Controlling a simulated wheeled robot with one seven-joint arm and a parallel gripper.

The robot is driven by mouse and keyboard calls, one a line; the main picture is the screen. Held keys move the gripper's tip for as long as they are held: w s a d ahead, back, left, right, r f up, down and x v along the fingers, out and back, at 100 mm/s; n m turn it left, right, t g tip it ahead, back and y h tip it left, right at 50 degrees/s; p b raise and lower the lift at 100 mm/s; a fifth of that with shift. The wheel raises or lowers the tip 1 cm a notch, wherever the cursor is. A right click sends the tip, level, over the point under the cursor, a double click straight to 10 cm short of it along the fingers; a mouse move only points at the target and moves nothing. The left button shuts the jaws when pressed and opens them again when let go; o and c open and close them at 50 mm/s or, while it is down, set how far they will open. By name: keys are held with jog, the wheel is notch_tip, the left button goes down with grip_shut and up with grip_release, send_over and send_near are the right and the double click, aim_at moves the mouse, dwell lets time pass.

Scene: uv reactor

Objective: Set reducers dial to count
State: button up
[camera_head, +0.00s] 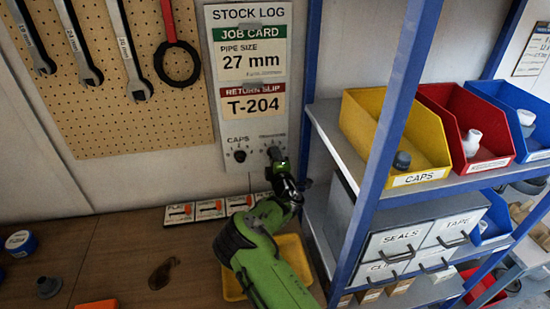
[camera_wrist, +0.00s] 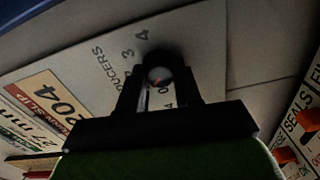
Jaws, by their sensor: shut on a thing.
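The stock log board (camera_head: 248,12) hangs on the wall, with a job card reading 27 mm and a return slip reading T-204. At its bottom are a caps dial (camera_head: 240,156) and the reducers dial, which my arm largely hides in the head view. The pointer setting cannot be read clearly.
Right of the board stands a blue-framed shelf (camera_head: 385,130) with a yellow caps bin (camera_head: 375,115) holding one grey piece, a red bin (camera_head: 445,100) and a blue bin (camera_head: 500,95). Labelled drawers (camera_head: 400,240) sit below. A yellow tray (camera_head: 233,287) lies under my arm on the bench.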

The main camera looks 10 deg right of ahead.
dwell(0.5)
jog(key=o, duration=1)
jog(key=shift+o, duration=0.2)
jog(key=shift+s, duration=0.1)
jog(key=s+b, duration=0.7)
jog(key=s, duration=0.8)
jog(key=shift+s+b, duration=0.3)
jog(key=shift+b, duration=0.1)
